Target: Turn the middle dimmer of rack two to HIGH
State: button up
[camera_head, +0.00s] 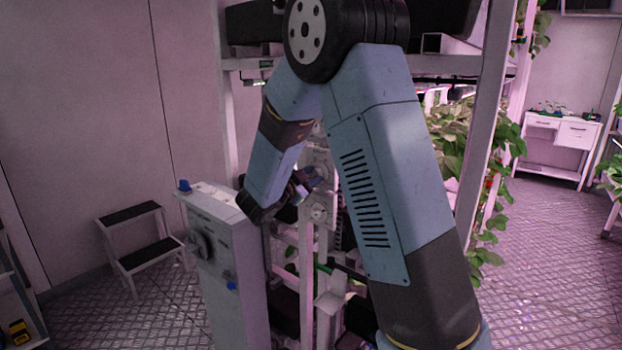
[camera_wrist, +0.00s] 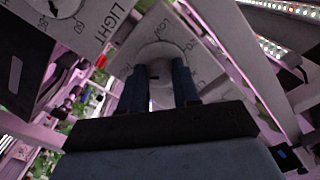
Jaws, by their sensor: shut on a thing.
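My gripper (camera_wrist: 160,78) shows in the wrist view as two dark blue fingers. They are shut on the pale round knob of a dimmer (camera_wrist: 158,50) on a white panel with printed marks around it. The fingers hide part of the knob, and I cannot read its setting. In the head view my gripper (camera_head: 310,182) is at the rack's white post, and my arm covers much of the rack. A round dimmer (camera_head: 318,212) shows just below the gripper. Another panel with a dial and the word LIGHT (camera_wrist: 115,22) is at the upper left of the wrist view.
A white control cabinet (camera_head: 222,255) with a large dark dial and blue knobs stands close left of my forearm. A two-step stool (camera_head: 140,240) is behind it. Leafy plants (camera_head: 455,135) fill the rack on the right. The floor at the right is clear.

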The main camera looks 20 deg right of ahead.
jog(key=o, duration=1.1)
jog(key=shift+c, duration=0.2)
jog(key=v, duration=1.3)
jog(key=shift+s+a, duration=0.3)
jog(key=w+r+n+t+y, duration=0.4)
jog(key=r+y, duration=0.2)
jog(key=y, duration=0.1)
jog(key=s+r+n+y, duration=0.5)
jog(key=r+n+y, duration=0.1)
jog(key=n+y, duration=0.15)
jog(key=s+d+f+n+g, duration=0.1)
jog(key=s+d+n+g, duration=0.1)
jog(key=s, duration=0.7)
jog(key=s+d+f+n+g, duration=0.2)
jog(key=s+d+g, duration=0.2)
jog(key=s, duration=0.5)
jog(key=s+d+f+n+g, duration=0.2)
jog(key=s+d, duration=0.3)
jog(key=s, duration=0.4)
jog(key=shift+s+d+f+g, duration=0.25)
jog(key=shift+s+g, duration=0.15)
jog(key=shift+g, duration=0.3)
